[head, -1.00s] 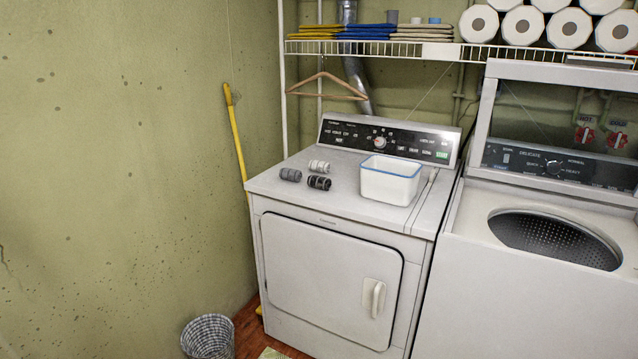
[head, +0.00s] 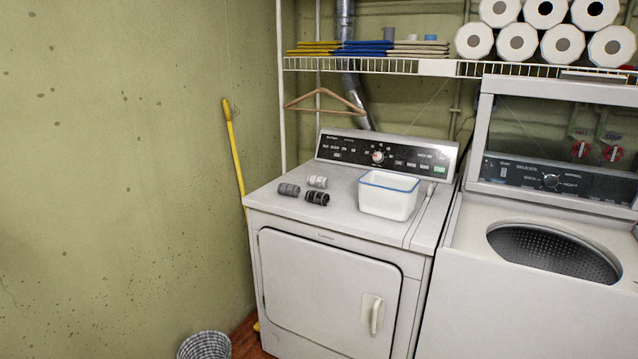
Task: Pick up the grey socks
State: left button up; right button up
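Three small rolled pairs of socks lie close together on the left part of the dryer top (head: 345,215). The grey socks (head: 289,189) are the leftmost roll, mid-grey. A lighter, whitish-grey roll (head: 317,182) lies behind and to the right of them. A black roll with pale bands (head: 317,198) lies in front and to the right. A white bin with a blue rim (head: 388,197) stands to the right of the socks on the dryer. Neither of my grippers is in view.
An open washer (head: 550,255) stands to the right of the dryer. A wire shelf (head: 500,70) with folded cloths and paper rolls hangs above. A yellow pole (head: 235,150) leans at the left wall, and a basket (head: 204,346) stands on the floor.

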aim_at(284, 189)
jog(key=i+j, duration=0.1)
jog(key=i, duration=0.35)
jog(key=i+z, duration=0.15)
jog(key=i, duration=0.3)
jog(key=i+j, duration=0.2)
jog(key=i, duration=0.25)
jog(key=i+l+z, duration=0.05)
